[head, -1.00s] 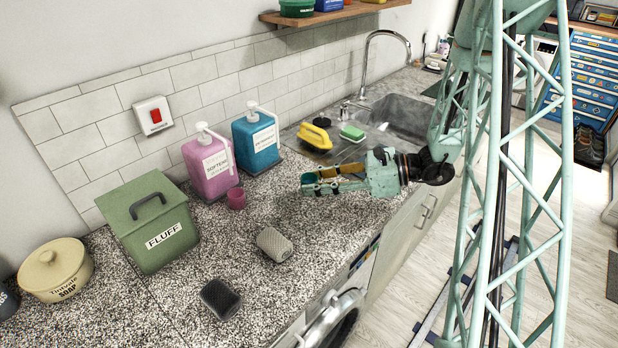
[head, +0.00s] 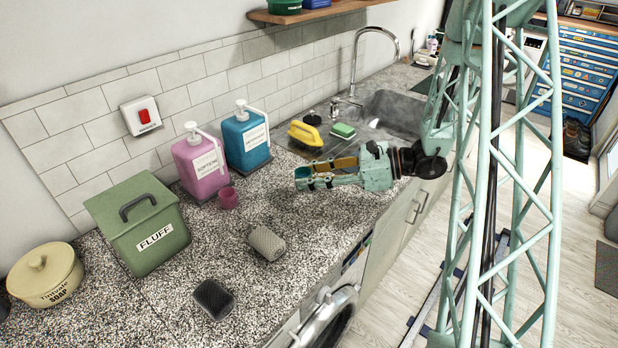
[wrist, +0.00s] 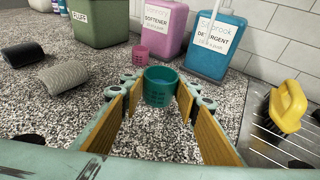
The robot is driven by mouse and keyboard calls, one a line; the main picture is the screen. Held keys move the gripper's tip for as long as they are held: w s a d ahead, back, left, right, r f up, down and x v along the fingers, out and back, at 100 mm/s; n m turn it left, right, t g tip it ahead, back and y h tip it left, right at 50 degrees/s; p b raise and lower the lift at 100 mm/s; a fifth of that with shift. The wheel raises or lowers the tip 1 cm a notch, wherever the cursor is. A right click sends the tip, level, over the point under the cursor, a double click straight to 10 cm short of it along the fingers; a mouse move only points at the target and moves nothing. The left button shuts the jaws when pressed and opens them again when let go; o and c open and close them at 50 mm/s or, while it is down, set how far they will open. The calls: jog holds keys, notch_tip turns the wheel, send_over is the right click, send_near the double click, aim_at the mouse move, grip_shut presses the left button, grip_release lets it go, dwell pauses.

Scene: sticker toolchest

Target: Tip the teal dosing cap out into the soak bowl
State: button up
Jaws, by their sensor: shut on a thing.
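The teal dosing cap (wrist: 160,86) is a small ribbed cup at the tips of my gripper (wrist: 157,92) in the wrist view. The jaws are shut on it, one finger on each side. It looks upright, with its open rim on top; I cannot see what is inside. In the head view my gripper (head: 303,177) reaches left above the granite worktop (head: 330,215), with the cap mostly hidden by the fingers. I cannot make out a soak bowl in either view.
A pink cap (head: 228,197) stands by the pink softener bottle (head: 201,165) and blue detergent bottle (head: 247,140). The green FLUFF bin (head: 145,225) and two rolls, light (head: 267,242) and dark (head: 213,298), are left. A yellow brush (head: 305,133) lies near the sink (head: 392,110).

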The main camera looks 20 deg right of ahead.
jog(key=w+d+r+m+t+h, duration=0.3)
jog(key=w+d+r+m+h, duration=0.15)
jog(key=d+r, duration=0.4)
jog(key=w+d+r+m+t+h, duration=0.3)
jog(key=w+d+r, duration=0.3)
jog(key=d, duration=0.6)
jog(key=s+d+r+m+t+h, duration=0.1)
jog(key=s+d+r+m+h, duration=0.15)
jog(key=d+r, duration=0.4)
jog(key=s+d+r+m+h, duration=0.1)
jog(key=d+r+m+h, duration=0.15)
jog(key=d+r, duration=0.4)
jog(key=s+d+r+m+g+h, duration=0.1)
jog(key=s+d+r+m+h, duration=0.2)
jog(key=s+r, duration=0.5)
jog(key=s+d+r+m+g+h, duration=0.2)
jog(key=s+d+r+m+h, duration=0.2)
jog(key=s+r, duration=0.4)
jog(key=shift+s+d+r+h, duration=0.45)
jog(key=shift+r+h, duration=0.8)
jog(key=shift+r, duration=1.55)
jog(key=shift+w+d, duration=0.2)
jog(key=shift+w, duration=0.05)
